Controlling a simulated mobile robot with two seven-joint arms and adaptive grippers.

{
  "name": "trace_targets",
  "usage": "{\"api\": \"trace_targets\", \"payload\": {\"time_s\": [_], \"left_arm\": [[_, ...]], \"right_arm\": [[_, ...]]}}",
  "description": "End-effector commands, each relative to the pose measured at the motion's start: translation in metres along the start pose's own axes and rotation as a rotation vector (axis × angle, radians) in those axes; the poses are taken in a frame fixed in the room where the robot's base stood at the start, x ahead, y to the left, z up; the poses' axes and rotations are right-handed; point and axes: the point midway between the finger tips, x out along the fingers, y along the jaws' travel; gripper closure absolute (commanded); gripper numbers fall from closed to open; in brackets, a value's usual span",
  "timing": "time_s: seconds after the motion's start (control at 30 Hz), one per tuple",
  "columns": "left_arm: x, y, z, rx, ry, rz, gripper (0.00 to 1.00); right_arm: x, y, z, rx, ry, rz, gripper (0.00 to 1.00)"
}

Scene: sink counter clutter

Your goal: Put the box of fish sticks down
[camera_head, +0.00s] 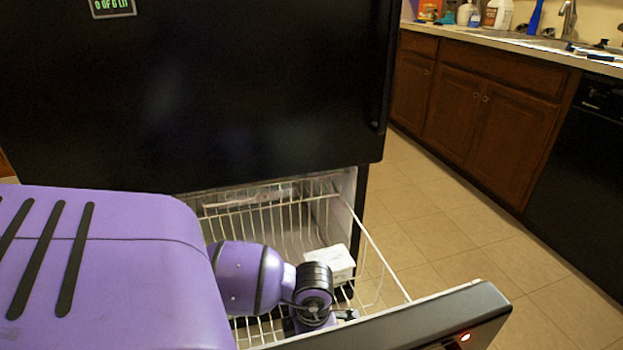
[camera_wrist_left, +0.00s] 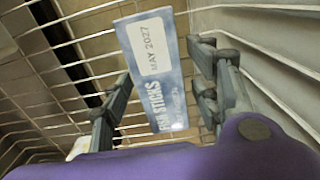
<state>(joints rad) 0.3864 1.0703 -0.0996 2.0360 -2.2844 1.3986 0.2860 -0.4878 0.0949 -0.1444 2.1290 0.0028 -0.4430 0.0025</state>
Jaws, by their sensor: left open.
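The box of fish sticks (camera_wrist_left: 157,68) shows a narrow blue and white side with "MAY 2027" and "FISH STICKS" in the left wrist view. It is inside the wire basket (camera_wrist_left: 62,115), between the spread fingers of my left gripper (camera_wrist_left: 165,72), with visible gaps on both sides. In the head view a white box (camera_head: 331,263) lies in the basket beside my left wrist; I cannot tell for sure that it is the same box. My left gripper (camera_head: 345,315) reaches down into the basket there, partly hidden by the drawer front. My right gripper is not in view.
The basket belongs to a pulled-out freezer drawer with a dark front (camera_head: 400,322), below a black fridge door (camera_head: 250,90). Brown cabinets (camera_head: 490,110) and a cluttered sink counter stand at the right. The tiled floor (camera_head: 430,220) between is clear.

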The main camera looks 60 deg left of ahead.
Motion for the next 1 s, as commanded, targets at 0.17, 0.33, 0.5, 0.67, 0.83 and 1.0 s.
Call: {"api": "trace_targets", "payload": {"time_s": [0.17, 0.33, 0.5, 0.67, 0.83, 1.0], "left_arm": [[-0.046, 0.001, 0.0, 0.003, -0.004, 0.003, 0.44], [-0.077, 0.0, 0.0, 0.001, -0.003, 0.002, 0.44], [-0.093, 0.0, 0.0, 0.001, -0.001, 0.001, 0.44], [-0.097, 0.0, 0.0, 0.0, 0.0, 0.0, 0.44], [-0.096, 0.0, 0.0, 0.0, 0.0, -0.001, 0.44], [-0.111, 0.0, 0.001, 0.0, -0.01, 0.002, 0.44]], "right_arm": [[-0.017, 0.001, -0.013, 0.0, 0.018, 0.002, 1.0], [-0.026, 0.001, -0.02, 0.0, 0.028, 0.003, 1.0], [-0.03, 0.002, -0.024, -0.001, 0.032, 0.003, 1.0], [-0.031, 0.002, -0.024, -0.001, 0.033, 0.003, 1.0], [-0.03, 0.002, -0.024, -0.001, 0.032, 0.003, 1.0], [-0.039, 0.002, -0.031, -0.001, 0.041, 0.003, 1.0]]}}
